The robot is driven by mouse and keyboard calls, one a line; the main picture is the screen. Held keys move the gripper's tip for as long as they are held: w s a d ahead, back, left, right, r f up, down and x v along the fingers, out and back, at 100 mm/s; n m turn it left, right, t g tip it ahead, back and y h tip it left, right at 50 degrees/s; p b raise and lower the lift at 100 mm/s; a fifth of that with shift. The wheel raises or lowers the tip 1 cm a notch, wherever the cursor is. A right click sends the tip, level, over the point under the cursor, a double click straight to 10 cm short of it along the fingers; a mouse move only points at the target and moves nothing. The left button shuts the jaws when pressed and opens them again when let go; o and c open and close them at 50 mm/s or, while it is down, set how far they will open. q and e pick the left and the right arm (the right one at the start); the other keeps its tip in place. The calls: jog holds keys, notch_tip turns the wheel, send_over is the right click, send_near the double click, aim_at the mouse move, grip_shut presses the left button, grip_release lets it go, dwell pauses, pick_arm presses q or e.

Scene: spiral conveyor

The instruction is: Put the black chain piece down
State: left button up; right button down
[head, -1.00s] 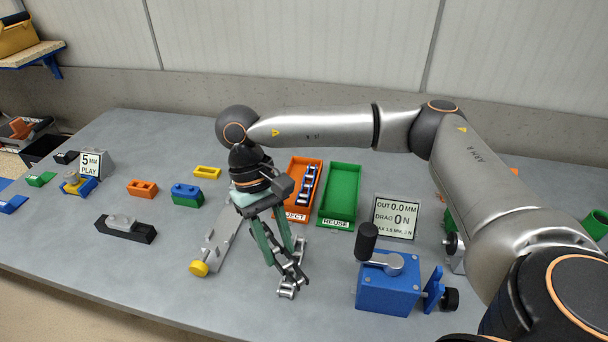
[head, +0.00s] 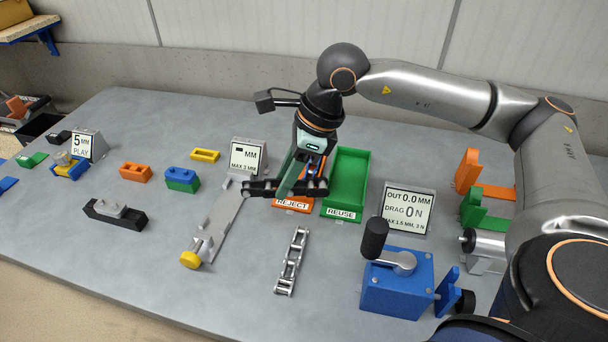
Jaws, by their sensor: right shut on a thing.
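The black chain piece (head: 260,188) is held crosswise in my right gripper (head: 287,185), whose green fingers are shut on it. The piece runs left to right, in front of the orange REJECT tray (head: 290,205) in the picture. Its left end overlaps the grey rail fixture (head: 222,222). It looks raised above the table, but its exact height is hard to tell. A silver chain piece (head: 291,262) lies on the table nearer the front. My left gripper is out of view.
The green REUSE tray (head: 343,212) is right of the orange tray, which my gripper partly hides. A blue crank fixture (head: 390,290) stands front right, a display sign (head: 407,210) behind it. Several coloured blocks stand farther left.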

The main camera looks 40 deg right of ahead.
jog(key=m, duration=0.2)
jog(key=m+t+h, duration=0.1)
jog(key=m, duration=0.1)
jog(key=w+r+m, duration=0.1)
jog(key=shift+d+m+t+h+b, duration=0.3)
jog(key=shift+m+h+b, duration=0.05)
jog(key=shift+m+h, duration=0.05)
jog(key=w+d+f+m+h, duration=0.2)
jog(key=w+d+m, duration=0.1)
jog(key=w+m, duration=0.1)
jog(key=w+d+f+m+h+b, duration=0.1)
jog(key=w+d+f+m, duration=0.1)
jog(key=w+d+m, duration=0.2)
jog(key=w+d+f+m+g+h+b, duration=0.1)
jog(key=w+d+f+m+h, duration=0.1)
jog(key=m, duration=0.5)
jog(key=shift+w+d+f+h, duration=0.15)
jog(key=shift+w+d, duration=0.25)
jog(key=shift+w, duration=0.25)
jog(key=shift+w+d+f+h, duration=0.15)
jog(key=shift+w+d, duration=0.2)
jog(key=shift+w, duration=0.3)
notch_tip(320, 180, down, 3)
jog(key=shift+w+d+f, duration=0.1)
jog(key=shift+w, duration=0.05)
jog(key=shift+f, duration=0.1)
jog(key=shift+f, duration=0.1)
